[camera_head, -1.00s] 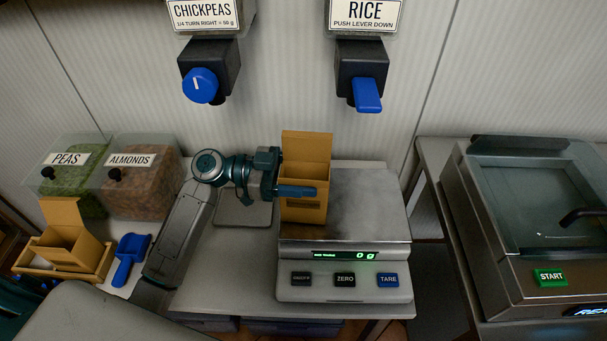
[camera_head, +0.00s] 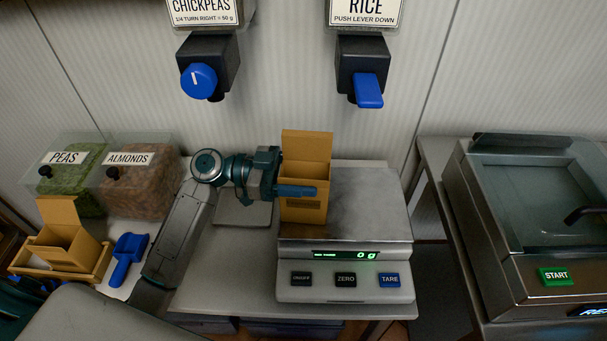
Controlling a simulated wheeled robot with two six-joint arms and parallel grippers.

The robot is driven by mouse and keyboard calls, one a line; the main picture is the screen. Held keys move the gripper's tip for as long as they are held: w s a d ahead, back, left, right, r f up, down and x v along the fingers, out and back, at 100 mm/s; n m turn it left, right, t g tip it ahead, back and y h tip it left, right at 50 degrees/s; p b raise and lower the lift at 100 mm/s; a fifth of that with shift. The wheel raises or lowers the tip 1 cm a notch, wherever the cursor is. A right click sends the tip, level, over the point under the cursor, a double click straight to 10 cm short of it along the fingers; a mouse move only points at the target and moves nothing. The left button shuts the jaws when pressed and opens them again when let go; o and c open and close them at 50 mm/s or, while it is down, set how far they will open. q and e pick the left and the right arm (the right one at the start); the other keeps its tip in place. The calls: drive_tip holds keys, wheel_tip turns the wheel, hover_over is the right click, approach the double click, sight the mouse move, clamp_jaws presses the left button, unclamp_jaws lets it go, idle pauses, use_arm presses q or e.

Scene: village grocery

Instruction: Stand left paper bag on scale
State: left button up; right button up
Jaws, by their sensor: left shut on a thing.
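A brown open-topped paper bag (camera_head: 305,165) is upright at the left side of the scale's steel plate. My left gripper (camera_head: 296,190) reaches in from the left and is shut on this bag, with one finger across its front. The scale (camera_head: 370,215) stands on the counter, and its green display reads 0 g. I cannot tell whether the bag's base touches the plate or hangs just above it. My right gripper is not in view.
Another brown paper bag (camera_head: 68,240) sits in a wooden tray (camera_head: 98,268) at the left, beside a blue scoop (camera_head: 128,258). Bins of peas (camera_head: 72,175) and almonds (camera_head: 140,185) stand behind. Chickpea (camera_head: 200,80) and rice (camera_head: 366,88) dispensers hang above. A sealing machine (camera_head: 530,225) stands right.

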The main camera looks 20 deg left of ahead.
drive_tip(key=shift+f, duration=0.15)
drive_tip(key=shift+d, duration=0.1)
use_arm(q)
drive_tip(key=o, duration=1.3)
drive_tip(key=shift+a+f+b, duration=0.2)
drive_tip(key=shift+a+b, duration=0.1)
drive_tip(key=b+v, duration=0.1)
drive_tip(key=v, duration=0.2)
drive_tip(key=shift+s+a+f, duration=0.1)
drive_tip(key=shift+a, duration=0.15)
drive_tip(key=b, duration=0.3)
approach(283, 176)
drive_tip(key=shift+s+d+r, duration=0.1)
drive_tip(key=shift+d+r, duration=0.2)
drive_tip(key=shift+d, duration=0.35)
drive_tip(key=shift+s+d+r, duration=0.1)
drive_tip(key=shift+d+r, duration=0.2)
drive_tip(key=shift+d, duration=0.3)
drive_tip(key=shift+d+r, duration=0.3)
drive_tip(key=shift+d, duration=0.35)
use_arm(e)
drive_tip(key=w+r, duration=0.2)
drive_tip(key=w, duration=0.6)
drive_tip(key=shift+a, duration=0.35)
